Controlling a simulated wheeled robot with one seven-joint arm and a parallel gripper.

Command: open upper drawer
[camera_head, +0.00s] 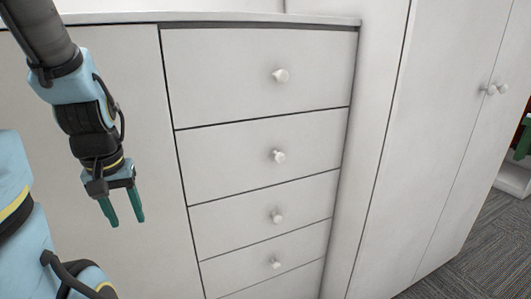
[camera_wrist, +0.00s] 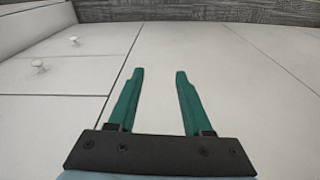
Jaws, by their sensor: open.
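The upper drawer (camera_head: 255,95) is the top one in a stack of white drawers, with a small white round knob (camera_head: 281,76). It looks shut. My gripper (camera_head: 123,222) is open and empty, with green fingers pointing down. It is to the left of the drawers, in front of the plain white panel, apart from any knob. In the wrist view my gripper (camera_wrist: 160,72) shows two parted fingers over a bare white surface. Two white knobs (camera_wrist: 38,65) show at the left there; I cannot tell which drawers they belong to.
More shut drawers with knobs lie below, such as the second drawer (camera_head: 250,160). A tall white wardrobe (camera_head: 430,130) with two knobs stands at the right. A countertop (camera_head: 220,18) tops the drawers. Grey carpet (camera_head: 470,262) lies at the lower right.

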